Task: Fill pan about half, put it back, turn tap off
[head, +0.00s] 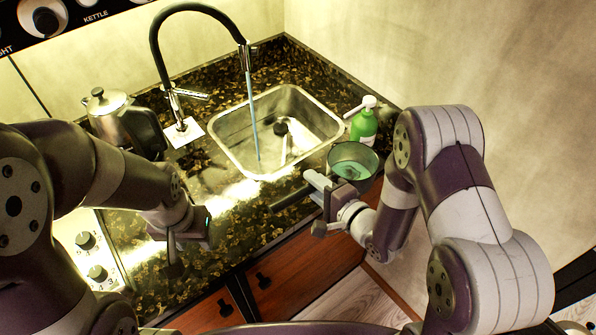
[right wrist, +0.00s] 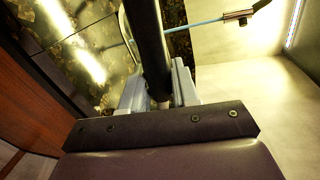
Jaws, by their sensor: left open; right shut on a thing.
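The black tap (head: 178,60) arches over the metal sink (head: 222,150), and a thin blue stream of water (head: 253,115) runs from its spout into the sink. The tap lever (head: 192,94) sticks out at its base. The dark pan (head: 335,160) is right of the stream, near the sink's front right corner, with pale green-blue, apparently water, inside; its level is unclear. My right gripper (head: 325,192) is shut on the pan's handle, which also shows in the right wrist view (right wrist: 150,45). My left gripper (head: 188,250) is open and empty over the counter's front left.
A green soap bottle (head: 364,124) stands behind the pan, close to it in the picture. A metal kettle (head: 108,112) stands left of the tap. A dark and white object (head: 283,135) lies in the sink. The counter (head: 215,238) is clear in front of the sink.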

